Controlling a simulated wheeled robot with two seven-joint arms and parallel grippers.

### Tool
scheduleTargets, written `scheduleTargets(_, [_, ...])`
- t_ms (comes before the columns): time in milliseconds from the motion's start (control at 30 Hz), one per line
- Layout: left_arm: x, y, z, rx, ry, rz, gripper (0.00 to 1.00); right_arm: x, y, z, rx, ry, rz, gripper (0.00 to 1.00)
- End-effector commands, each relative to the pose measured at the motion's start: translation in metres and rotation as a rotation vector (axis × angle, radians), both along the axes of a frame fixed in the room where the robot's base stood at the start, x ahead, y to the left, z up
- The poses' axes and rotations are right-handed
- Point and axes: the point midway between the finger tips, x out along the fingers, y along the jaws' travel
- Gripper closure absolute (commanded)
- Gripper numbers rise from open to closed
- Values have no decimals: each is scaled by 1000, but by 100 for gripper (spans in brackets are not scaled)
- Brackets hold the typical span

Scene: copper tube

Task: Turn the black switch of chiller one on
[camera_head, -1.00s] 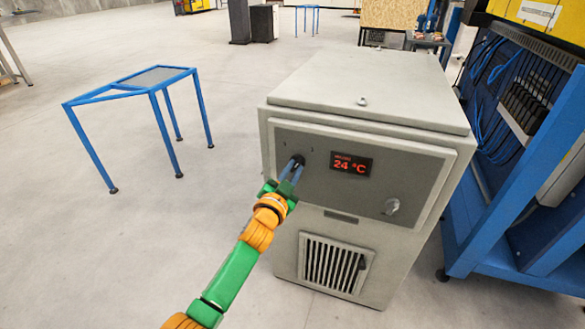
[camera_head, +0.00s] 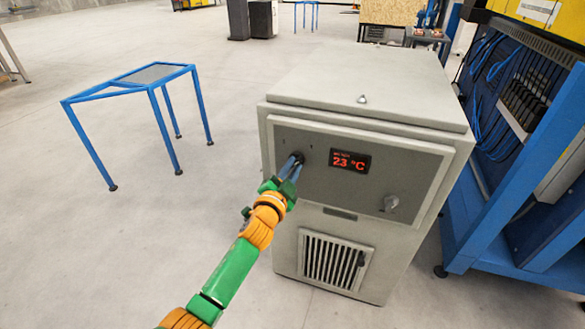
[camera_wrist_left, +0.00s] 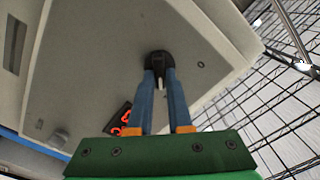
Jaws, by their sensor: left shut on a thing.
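The chiller (camera_head: 365,85) is a grey box with a dark grey front panel. The black switch (camera_head: 299,156) is at the panel's upper left; it also shows in the left wrist view (camera_wrist_left: 158,60). The red display (camera_head: 349,160) to its right is lit and reads 23 °C. My left gripper (camera_head: 293,166) reaches the switch from the front left. In the left wrist view its two blue fingers (camera_wrist_left: 160,75) are shut on the switch, one on each side. The fingers partly hide the switch. My right gripper is not in view.
A grey knob (camera_head: 390,202) is at the panel's lower right, above a vent grille (camera_head: 334,260). A blue rack (camera_head: 520,190) with cables stands close on the right. A blue frame table (camera_head: 140,85) stands at the left. The floor between is clear.

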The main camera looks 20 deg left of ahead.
Motion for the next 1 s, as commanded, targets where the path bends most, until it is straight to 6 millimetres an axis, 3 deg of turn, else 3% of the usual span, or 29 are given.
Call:
scheduleTargets(67, [0,0,-1,1,2,1,100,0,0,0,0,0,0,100])
scheduleTargets(100, [0,0,-1,0,2,1,72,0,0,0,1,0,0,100])
scheduleTargets(167, [0,0,-1,0,2,1,56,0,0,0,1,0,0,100])
scheduleTargets(200, [0,0,-1,0,2,1,52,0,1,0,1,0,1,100])
scheduleTargets(533, [-5,0,0,-1,1,0,52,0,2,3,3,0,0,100])
scheduleTargets(800, [-54,2,0,-1,4,-1,52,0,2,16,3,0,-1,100])
scheduleTargets(1000, [-71,3,0,0,1,0,52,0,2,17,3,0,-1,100])
